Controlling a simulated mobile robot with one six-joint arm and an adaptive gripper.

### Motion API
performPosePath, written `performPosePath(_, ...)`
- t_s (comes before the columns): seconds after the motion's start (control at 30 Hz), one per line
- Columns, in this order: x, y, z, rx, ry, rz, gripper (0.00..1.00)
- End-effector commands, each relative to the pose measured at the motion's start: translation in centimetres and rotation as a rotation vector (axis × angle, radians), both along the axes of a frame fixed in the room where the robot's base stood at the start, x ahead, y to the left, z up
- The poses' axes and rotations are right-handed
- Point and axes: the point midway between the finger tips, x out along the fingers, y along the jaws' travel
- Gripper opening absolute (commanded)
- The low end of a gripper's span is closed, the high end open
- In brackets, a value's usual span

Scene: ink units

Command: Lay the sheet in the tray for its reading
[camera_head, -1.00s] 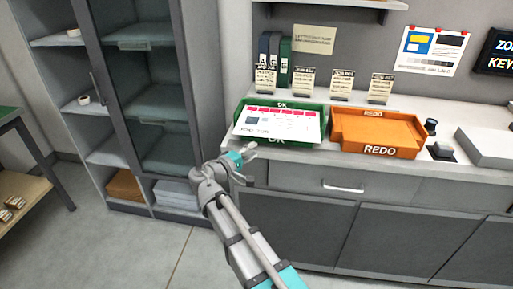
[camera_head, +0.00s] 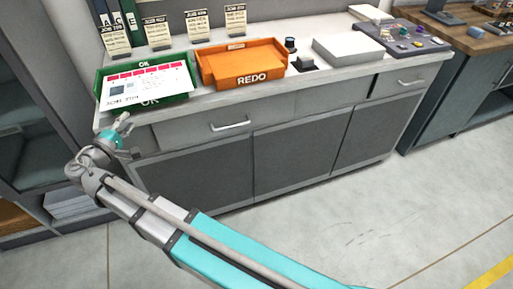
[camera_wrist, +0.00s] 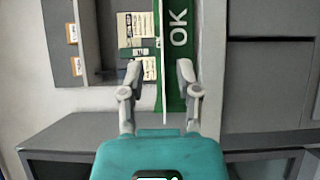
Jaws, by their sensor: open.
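A white printed sheet (camera_head: 140,90) with a pink-red row of boxes lies over the green OK tray (camera_head: 176,99), its front edge reaching over the tray's front wall. Whether it lies flat on the tray floor cannot be told. My gripper (camera_head: 124,122) is at the tray's front, low and left of its middle, open. In the wrist view, my gripper (camera_wrist: 158,74) has its two fingers apart, with the sheet's thin white edge (camera_wrist: 163,60) and part of the green tray wall (camera_wrist: 177,50) showing between them. No grip on the sheet shows.
An orange REDO tray (camera_head: 243,67) stands right of the green tray. Job cards (camera_head: 158,32) stand behind both. A white block (camera_head: 348,47) and a control panel (camera_head: 403,38) are farther right on the counter (camera_head: 300,86). The floor in front is open.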

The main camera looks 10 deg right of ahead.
Motion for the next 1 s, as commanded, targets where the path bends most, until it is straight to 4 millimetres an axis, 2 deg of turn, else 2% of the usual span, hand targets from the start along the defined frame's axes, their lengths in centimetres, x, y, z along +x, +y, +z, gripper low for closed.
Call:
performPosePath(0.17,0.8,-1.9,-0.7,0.022,0.031,-0.031,0.43)
performPosePath(0.27,1.7,-4.2,-1.6,0.050,0.069,-0.070,0.43)
performPosePath(0.37,2.8,-7.4,-2.8,0.092,0.124,-0.122,0.43)
performPosePath(0.6,4.8,-16.4,-6.5,0.232,0.281,-0.279,0.43)
performPosePath(0.77,5.1,-22.1,-8.9,0.337,0.383,-0.382,0.43)
performPosePath(1.0,4.4,-29.7,-12.2,0.511,0.522,-0.529,0.43)
